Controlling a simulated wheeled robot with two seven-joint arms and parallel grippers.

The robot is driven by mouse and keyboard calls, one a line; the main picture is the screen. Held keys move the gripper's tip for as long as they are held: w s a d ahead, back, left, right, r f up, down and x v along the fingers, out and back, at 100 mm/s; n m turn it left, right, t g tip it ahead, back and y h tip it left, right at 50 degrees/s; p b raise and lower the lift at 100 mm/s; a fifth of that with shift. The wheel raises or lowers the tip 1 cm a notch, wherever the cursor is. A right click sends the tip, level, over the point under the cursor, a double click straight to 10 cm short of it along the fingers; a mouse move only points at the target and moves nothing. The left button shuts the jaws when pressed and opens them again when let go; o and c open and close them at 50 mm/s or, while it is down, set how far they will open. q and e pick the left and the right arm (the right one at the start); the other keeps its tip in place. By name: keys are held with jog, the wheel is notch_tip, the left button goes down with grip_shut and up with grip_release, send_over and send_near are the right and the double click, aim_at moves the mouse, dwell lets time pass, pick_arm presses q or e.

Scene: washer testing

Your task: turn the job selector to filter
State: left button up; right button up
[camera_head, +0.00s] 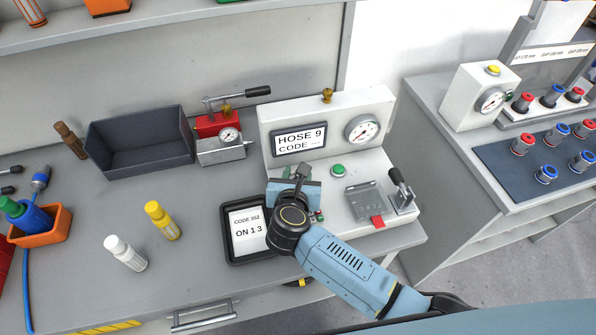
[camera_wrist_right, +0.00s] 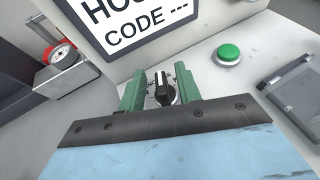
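In the head view my right gripper (camera_head: 299,188) hangs over the panel's left part and mostly hides the selector. My left gripper is not in view.
The display (camera_head: 299,140) reads "HOSE 9 CODE". A green button (camera_head: 338,170), a hinged grey plate (camera_head: 366,201) and a lever (camera_head: 402,190) sit to the right. A gauge (camera_head: 362,128) is above. A black-framed tablet (camera_head: 243,229) lies left of the panel.

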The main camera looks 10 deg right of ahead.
jog(key=shift+w+d+f, duration=0.15)
jog(key=shift+w+f, duration=0.05)
jog(key=shift+w, duration=0.4)
grip_shut()
